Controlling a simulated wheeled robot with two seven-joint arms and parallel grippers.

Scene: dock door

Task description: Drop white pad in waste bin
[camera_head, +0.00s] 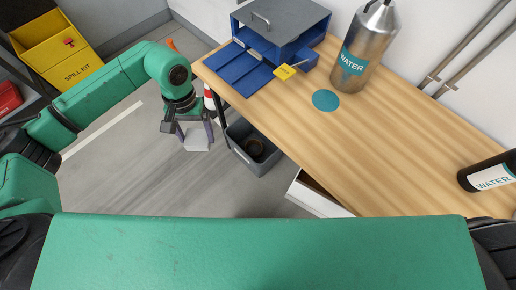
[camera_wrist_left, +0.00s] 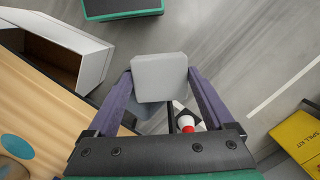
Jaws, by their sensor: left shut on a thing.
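The white pad (camera_head: 197,140) is held between the fingers of my left gripper (camera_head: 196,132), above the floor and to the left of the waste bin. In the left wrist view the pad (camera_wrist_left: 159,77) sits between the purple fingers of the gripper (camera_wrist_left: 162,84). The dark grey waste bin (camera_head: 268,159) stands on the floor by the table's near-left edge, with a dark round thing inside. The pad is apart from the bin in the head view. My right gripper is not in view.
A wooden table (camera_head: 390,150) bears a blue organizer (camera_head: 283,24), a steel water bottle (camera_head: 366,50) and a black bottle (camera_head: 490,173). A white open drawer (camera_head: 318,196) is beside the bin. A yellow spill kit box (camera_head: 68,63) stands at left. A red-and-white post (camera_head: 209,100) stands behind the gripper.

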